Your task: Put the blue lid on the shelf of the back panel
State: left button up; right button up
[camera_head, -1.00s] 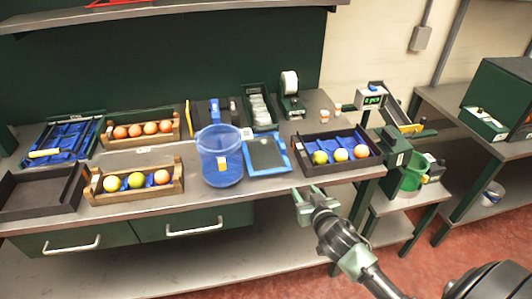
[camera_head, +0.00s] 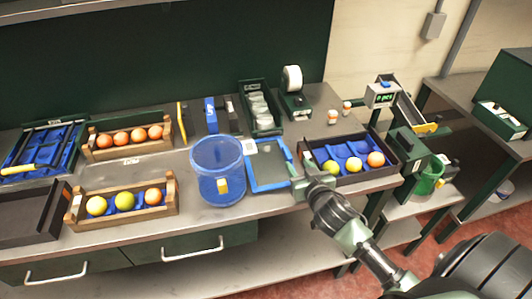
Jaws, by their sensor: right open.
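A flat square piece with a blue rim and a dark middle (camera_head: 291,183) lies on the workbench near its front edge; I cannot tell for sure whether it is the blue lid. My right gripper (camera_head: 304,181) is open at its right front corner; I cannot tell whether they touch. A see-through blue bucket (camera_head: 207,184) stands just left of the piece. The back panel (camera_head: 200,60) is dark green. Only a strip of its shelf (camera_head: 60,11) shows at the top left. My left gripper is out of view.
Wooden crates with fruit (camera_head: 168,196) (camera_head: 90,151) stand on the left. Behind are a bottle rack (camera_head: 247,97) and a tape dispenser (camera_head: 292,92).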

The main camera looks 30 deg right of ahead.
aim_at(288, 154)
jog(key=shift+w+d, duration=0.1)
jog(key=shift+w, duration=0.3)
jog(key=shift+w+d, duration=0.1)
jog(key=shift+w, duration=0.25)
jog(key=shift+w+f, duration=0.1)
jog(key=shift+w, duration=0.25)
jog(key=shift+w+d+f+p, duration=0.1)
jog(key=shift+w+p, duration=0.2)
jog(key=shift+p, duration=0.05)
jog(key=x, duration=0.2)
jog(key=p+x, duration=0.1)
jog(key=x, duration=0.1)
jog(key=shift+w+a+f, duration=0.1)
jog(key=shift+a+f, duration=0.1)
jog(key=shift+w+d+f, duration=0.1)
jog(key=shift+w+f, duration=0.1)
jog(key=shift+w, duration=0.25)
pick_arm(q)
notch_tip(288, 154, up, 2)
pick_arm(e)
grip_shut()
